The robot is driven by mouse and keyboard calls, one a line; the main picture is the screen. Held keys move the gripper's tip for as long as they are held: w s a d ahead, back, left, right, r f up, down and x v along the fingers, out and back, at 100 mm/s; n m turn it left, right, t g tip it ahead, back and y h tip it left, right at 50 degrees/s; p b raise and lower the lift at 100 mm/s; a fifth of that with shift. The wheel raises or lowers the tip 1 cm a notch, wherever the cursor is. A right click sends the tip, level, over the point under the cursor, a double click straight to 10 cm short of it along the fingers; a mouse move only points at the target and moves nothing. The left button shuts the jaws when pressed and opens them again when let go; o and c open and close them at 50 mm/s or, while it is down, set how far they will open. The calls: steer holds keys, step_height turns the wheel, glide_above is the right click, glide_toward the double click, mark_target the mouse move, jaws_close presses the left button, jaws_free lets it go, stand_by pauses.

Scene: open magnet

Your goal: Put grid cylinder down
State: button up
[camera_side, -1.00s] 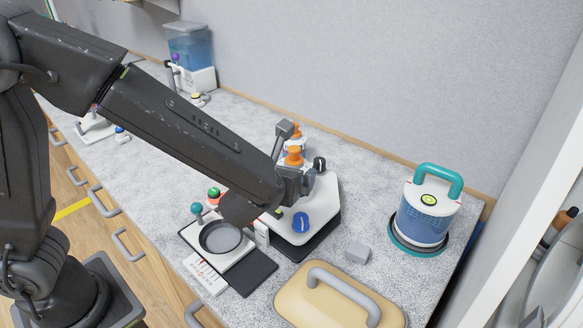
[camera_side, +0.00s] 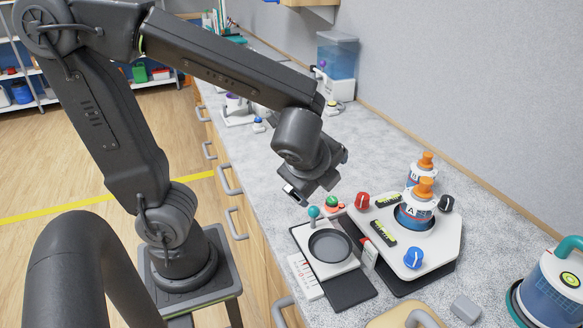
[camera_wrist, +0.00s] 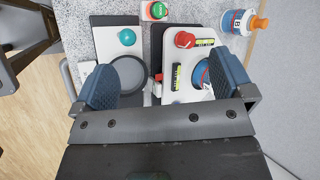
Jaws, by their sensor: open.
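My gripper (camera_side: 308,188) is open and empty, raised above the counter just behind the round dark dish. In the wrist view its two blue ribbed fingers (camera_wrist: 165,82) stand wide apart, with the dish and part of the white device below them. No object is plainly marked as the grid cylinder. A blue-and-white bottle with an orange cap and an "A" label (camera_side: 415,215) stands upright in the white device (camera_side: 445,235). A similar bottle (camera_side: 420,172) stands behind it; it also shows in the wrist view (camera_wrist: 240,22).
The dark dish (camera_side: 331,246) sits on a white panel beside a teal knob (camera_side: 313,212) and a black pad (camera_side: 350,288). The device carries red, blue and black knobs. A grey block (camera_side: 465,308) and tan lid (camera_side: 400,316) lie in front.

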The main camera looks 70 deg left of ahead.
steer(key=s+r+n+h, duration=0.4)
steer(key=s+n+h, duration=0.1)
steer(key=n, duration=0.9)
steer(key=shift+s+d, duration=0.45)
steer(key=shift+s, duration=0.2)
